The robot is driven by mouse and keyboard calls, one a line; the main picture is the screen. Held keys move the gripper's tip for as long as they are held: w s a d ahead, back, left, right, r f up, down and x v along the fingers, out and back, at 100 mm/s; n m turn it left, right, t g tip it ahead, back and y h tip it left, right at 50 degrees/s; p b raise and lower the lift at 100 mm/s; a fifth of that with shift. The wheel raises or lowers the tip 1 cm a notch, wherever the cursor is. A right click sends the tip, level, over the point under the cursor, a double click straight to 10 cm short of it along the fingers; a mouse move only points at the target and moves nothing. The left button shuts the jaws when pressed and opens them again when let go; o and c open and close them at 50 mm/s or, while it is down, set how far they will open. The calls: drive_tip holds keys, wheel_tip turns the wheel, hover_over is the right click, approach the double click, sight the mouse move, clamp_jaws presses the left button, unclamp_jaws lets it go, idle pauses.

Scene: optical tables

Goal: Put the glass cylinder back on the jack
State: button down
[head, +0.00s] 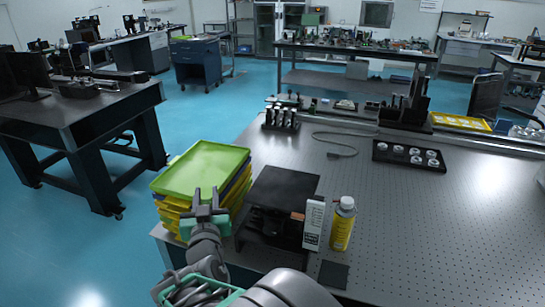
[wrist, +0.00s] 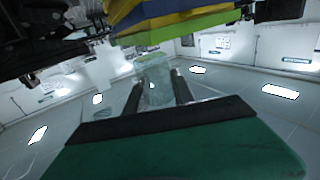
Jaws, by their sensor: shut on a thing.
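The glass cylinder (wrist: 153,75) is clear and shows between my two dark fingers in the wrist view. My gripper (wrist: 157,92) is shut on it. In the head view my gripper (head: 208,203) is in front of the stacked trays, left of the jack, and the glass is too faint to make out there. The jack (head: 283,186) appears as a black stand with a flat, bare top plate near the table's front edge. Its lower part is dark and partly hidden.
A stack of green, yellow and blue trays (head: 203,167) stands close behind my gripper. A white box (head: 313,224) and a yellow bottle (head: 342,226) stand just right of the jack. A black tray of round parts (head: 408,157) lies further back. The table's right side (head: 450,220) is clear.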

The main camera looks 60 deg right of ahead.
drive_tip(key=s+d+r+m+g+h+p, duration=0.1)
drive_tip(key=s+d+r+m+g+p, duration=0.2)
drive_tip(key=s, duration=0.5)
drive_tip(key=s+d+r+m+g+h+p, duration=0.1)
drive_tip(key=s+d+r+g+p, duration=0.1)
drive_tip(key=s+d+r+p, duration=0.45)
drive_tip(key=s+d+r+m+g+h+p, duration=0.1)
drive_tip(key=s+r+m+g+h+p, duration=0.15)
drive_tip(key=s, duration=0.65)
drive_tip(key=b, duration=1.3)
hover_over(284, 186)
drive_tip(key=shift+n+g+y, duration=0.35)
drive_tip(key=shift+y, duration=0.1)
drive_tip(key=f, duration=0.6)
drive_tip(key=s+a+f, duration=0.1)
drive_tip(key=f, duration=0.2)
drive_tip(key=shift+f, duration=0.1)
drive_tip(key=shift+w+d+f, duration=0.2)
drive_tip(key=shift+w+f, duration=0.05)
drive_tip(key=shift+w, duration=0.05)
drive_tip(key=f+b, duration=0.3)
drive_tip(key=shift+w+d+f, duration=0.25)
drive_tip(key=shift+f, duration=0.15)
drive_tip(key=shift+r, duration=0.25)
drive_tip(key=shift+f, duration=0.2)
drive_tip(key=c, duration=1.1)
unclamp_jaws()
